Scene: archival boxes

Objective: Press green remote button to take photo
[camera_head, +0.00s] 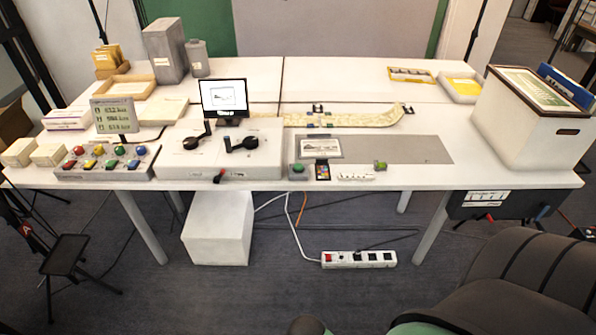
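A small grey box with a round green button (298,168) sits near the front edge of the white table, just right of the middle-left white device. The button shows from above and nothing covers it. To its right lies a colour chart card (322,170). Behind it a framed print or card (320,148) lies on a grey mat (420,150). Another control panel (108,163) at the left carries several coloured buttons, green among them. Neither of my grippers shows in the head view.
A white device (240,172) with two black cranks and a small screen (224,98) stands left of the green button. A large white box (518,125) stands at the right end. A dark chair (510,285) is at front right.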

